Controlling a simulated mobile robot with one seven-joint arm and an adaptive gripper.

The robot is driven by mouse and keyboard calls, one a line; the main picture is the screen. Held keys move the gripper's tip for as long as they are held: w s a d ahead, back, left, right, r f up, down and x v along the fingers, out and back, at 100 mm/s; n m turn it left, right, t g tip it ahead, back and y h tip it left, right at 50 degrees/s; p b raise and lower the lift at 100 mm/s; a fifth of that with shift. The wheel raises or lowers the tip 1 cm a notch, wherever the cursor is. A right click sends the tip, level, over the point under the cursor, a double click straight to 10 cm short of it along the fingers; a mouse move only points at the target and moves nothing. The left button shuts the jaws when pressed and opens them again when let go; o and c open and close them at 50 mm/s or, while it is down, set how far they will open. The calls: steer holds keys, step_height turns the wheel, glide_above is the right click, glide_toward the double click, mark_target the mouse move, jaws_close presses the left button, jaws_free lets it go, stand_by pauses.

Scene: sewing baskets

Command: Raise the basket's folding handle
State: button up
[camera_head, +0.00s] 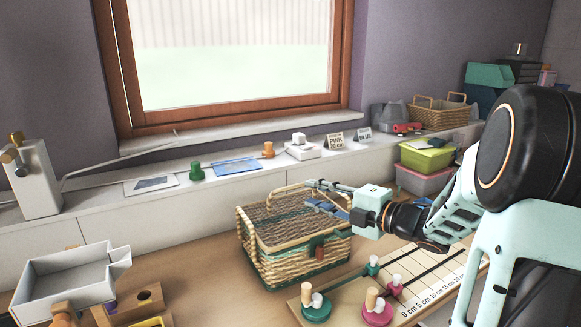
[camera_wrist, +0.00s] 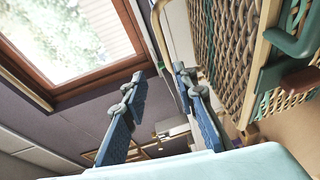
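The wicker basket (camera_head: 290,268) with green bands and a red-brown front clasp stands on the wooden table. It also fills the upper right of the wrist view (camera_wrist: 232,60). Its tan folding handle (camera_head: 279,192) shows as a thin hoop along the basket's far upper side. In the wrist view the handle (camera_wrist: 167,45) curves down from the top and passes behind or beside the right fingertip; contact cannot be told. My gripper (camera_head: 325,197) is over the basket's right rear top. Its two blue-padded fingers (camera_wrist: 158,82) are apart, with nothing clearly held between them.
A ruled board (camera_head: 447,272) with green and pink spool stands lies right of the basket. A grey open box (camera_head: 70,275) is at left. The white sill behind carries a green knob (camera_head: 196,172), cards and small signs. Green and pink bins (camera_head: 427,155) stand at right.

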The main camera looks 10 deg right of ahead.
mark_target(295, 188)
steer(key=shift+w+d+r+g+p, duration=0.2)
steer(key=shift+d+g+p, duration=0.15)
steer(key=shift+d+p, duration=0.15)
steer(key=shift+w+d+r+g+p, duration=0.2)
steer(key=shift+d+g+p, duration=0.15)
steer(key=shift+d+p, duration=0.1)
steer(key=shift+w+d+f+n, duration=0.1)
steer(key=shift+d+f+n, duration=0.15)
steer(key=shift+f+n, duration=0.05)
steer(key=b+x, duration=0.1)
steer(key=x, duration=0.9)
steer(key=shift+w+a+f, duration=0.2)
steer(key=shift+a+f, duration=0.05)
steer(key=shift+a, duration=0.05)
steer(key=shift+c, duration=0.3)
jaws_close()
